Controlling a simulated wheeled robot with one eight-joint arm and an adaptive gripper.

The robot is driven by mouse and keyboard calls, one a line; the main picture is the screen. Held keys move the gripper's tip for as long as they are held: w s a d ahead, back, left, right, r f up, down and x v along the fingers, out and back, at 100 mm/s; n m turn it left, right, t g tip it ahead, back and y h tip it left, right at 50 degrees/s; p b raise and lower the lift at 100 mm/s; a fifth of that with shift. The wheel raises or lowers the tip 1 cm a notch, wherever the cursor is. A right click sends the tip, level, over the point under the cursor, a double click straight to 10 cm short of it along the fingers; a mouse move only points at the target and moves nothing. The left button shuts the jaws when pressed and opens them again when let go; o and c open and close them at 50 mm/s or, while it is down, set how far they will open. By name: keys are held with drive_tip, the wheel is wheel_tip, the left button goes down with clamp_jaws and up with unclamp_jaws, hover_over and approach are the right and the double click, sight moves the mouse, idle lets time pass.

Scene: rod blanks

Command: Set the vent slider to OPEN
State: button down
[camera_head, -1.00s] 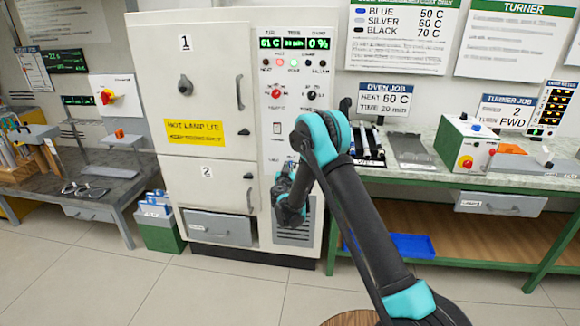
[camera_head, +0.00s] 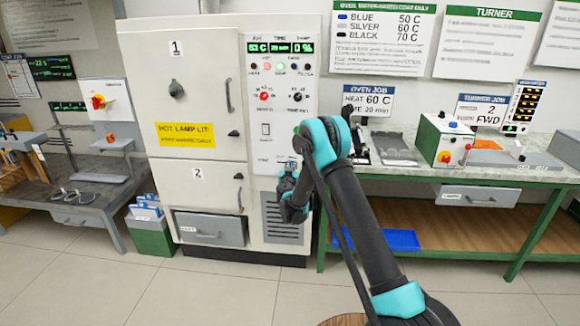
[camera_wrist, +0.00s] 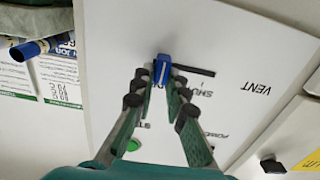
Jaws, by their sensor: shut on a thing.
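The vent slider has a blue knob (camera_wrist: 162,66) in the wrist view, at the left end of the visible dark slot (camera_wrist: 196,70). The slot runs right from the knob, beside partly covered lettering and the printed word VENT (camera_wrist: 255,88). My gripper (camera_wrist: 161,78) has its fingertips closed on either side of the knob. The letters SHU show near the slot; any OPEN mark is hidden. In the head view my gripper (camera_head: 288,184) is at the lower part of the oven control panel (camera_head: 268,150), and my arm hides the slider.
A green-framed bench (camera_head: 450,178) stands at right, a grey bench (camera_head: 75,190) at left. The floor in front is clear.

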drive_tip(key=c, duration=1.5)
unclamp_jaws()
drive_tip(key=shift+d, duration=0.3)
drive_tip(key=shift+c, duration=0.2)
drive_tip(key=shift+s+a, duration=0.15)
drive_tip(key=shift+s, duration=0.4)
drive_tip(key=s, duration=1.1)
